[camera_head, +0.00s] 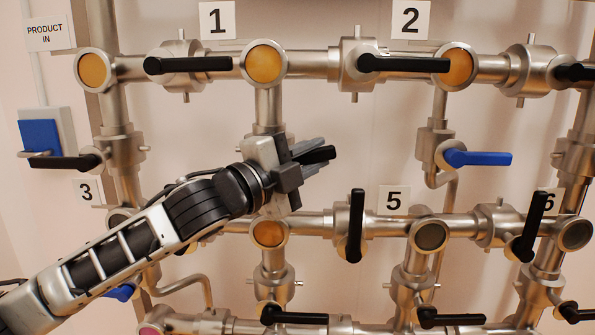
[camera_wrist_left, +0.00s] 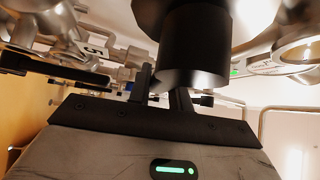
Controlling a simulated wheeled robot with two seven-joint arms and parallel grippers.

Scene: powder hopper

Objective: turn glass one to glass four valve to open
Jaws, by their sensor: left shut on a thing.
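My left gripper (camera_head: 310,160) reaches in front of the vertical pipe between glass one (camera_head: 265,62) and glass four (camera_head: 270,233). It is shut on the black valve handle (camera_head: 321,154), whose tip shows past the fingers, pointing right and slightly up, across the pipe. Most of this valve's body is hidden behind the gripper. Both glasses look amber. In the left wrist view a large black cylinder (camera_wrist_left: 195,45), probably this handle seen close, stands in front of the fingers (camera_wrist_left: 163,92). My right gripper is not in view.
Label 1 (camera_head: 217,20) is above glass one; no label 4 shows. Nearby handles are a horizontal black one (camera_head: 188,65) on the upper pipe, an upright black one (camera_head: 356,225) right of glass four, and a blue one (camera_head: 480,158). Pipes crowd the wall; open wall lies right of my gripper.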

